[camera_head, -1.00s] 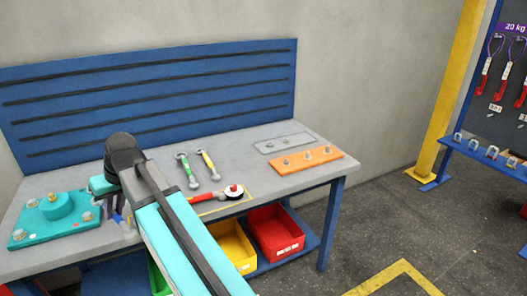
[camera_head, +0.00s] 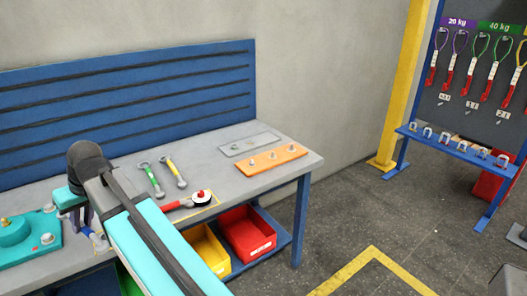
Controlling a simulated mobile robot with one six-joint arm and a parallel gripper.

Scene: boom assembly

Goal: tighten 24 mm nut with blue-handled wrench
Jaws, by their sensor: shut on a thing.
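My gripper (camera_head: 81,222) is at the left end of the workbench, just right of a teal fixture (camera_head: 27,246). It is shut on what looks like the blue-handled wrench (camera_head: 95,236); a small blue and pale piece shows below the fingers. My arm hides much of it, and I cannot tell whether its head touches a nut. The teal fixture has a raised round boss and several bolts or nuts, with one nut (camera_head: 47,239) near its right edge. Its left part is cut off by the frame. Nut sizes cannot be read.
A green-handled wrench (camera_head: 152,180), a yellow-handled wrench (camera_head: 175,172) and a red-handled tool (camera_head: 190,203) lie on the workbench (camera_head: 215,180). An orange plate (camera_head: 271,159) and a grey plate (camera_head: 249,145) are further right. Yellow (camera_head: 207,250) and red (camera_head: 248,232) bins sit below.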

